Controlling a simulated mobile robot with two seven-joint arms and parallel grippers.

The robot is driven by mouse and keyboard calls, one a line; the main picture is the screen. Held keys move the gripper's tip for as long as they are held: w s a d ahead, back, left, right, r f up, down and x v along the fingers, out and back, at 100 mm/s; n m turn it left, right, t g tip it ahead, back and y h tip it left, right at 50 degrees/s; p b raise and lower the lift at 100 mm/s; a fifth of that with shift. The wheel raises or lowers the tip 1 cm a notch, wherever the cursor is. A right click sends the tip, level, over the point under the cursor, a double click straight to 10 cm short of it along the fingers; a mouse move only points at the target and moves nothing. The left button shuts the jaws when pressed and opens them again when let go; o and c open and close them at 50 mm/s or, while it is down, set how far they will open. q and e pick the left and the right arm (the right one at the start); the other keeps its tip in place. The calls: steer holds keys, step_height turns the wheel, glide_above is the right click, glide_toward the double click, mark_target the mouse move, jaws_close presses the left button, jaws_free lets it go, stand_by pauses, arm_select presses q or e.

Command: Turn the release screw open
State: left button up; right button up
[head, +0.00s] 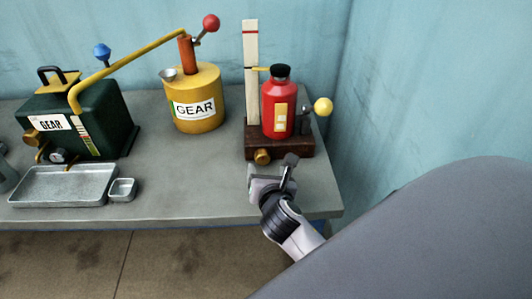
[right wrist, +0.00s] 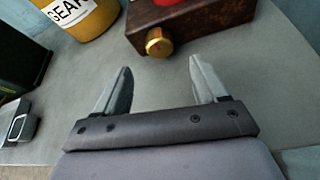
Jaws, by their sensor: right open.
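The release screw (head: 262,157) is a brass knob on the front face of the dark brown base (head: 290,148) of a red bottle-shaped body (head: 276,108). In the right wrist view the screw (right wrist: 158,42) sticks out from the base (right wrist: 205,22), near the top centre. My right gripper (head: 270,167) is open and empty, just in front of the screw in the head view. In the right wrist view its two fingers (right wrist: 160,66) point toward the base, one on each side of the screw's line; the screw appears beyond the tips, apart from them. My left gripper is not in view.
A tall pale post (head: 250,70) and a yellow-ball lever (head: 322,107) flank the red body. A yellow GEAR can (head: 195,108), a green GEAR box (head: 100,120) and a metal tray (head: 65,186) stand left. The bench (head: 190,180) is clear before the base.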

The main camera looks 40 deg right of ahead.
mark_target(264, 160)
steer(key=shift+w+d, duration=0.2)
steer(key=shift+w, duration=0.1)
steer(key=shift+x, duration=3.35)
steer(key=c, duration=1.1)
steer(key=shift+o, duration=0.2)
steer(key=shift+s, duration=0.1)
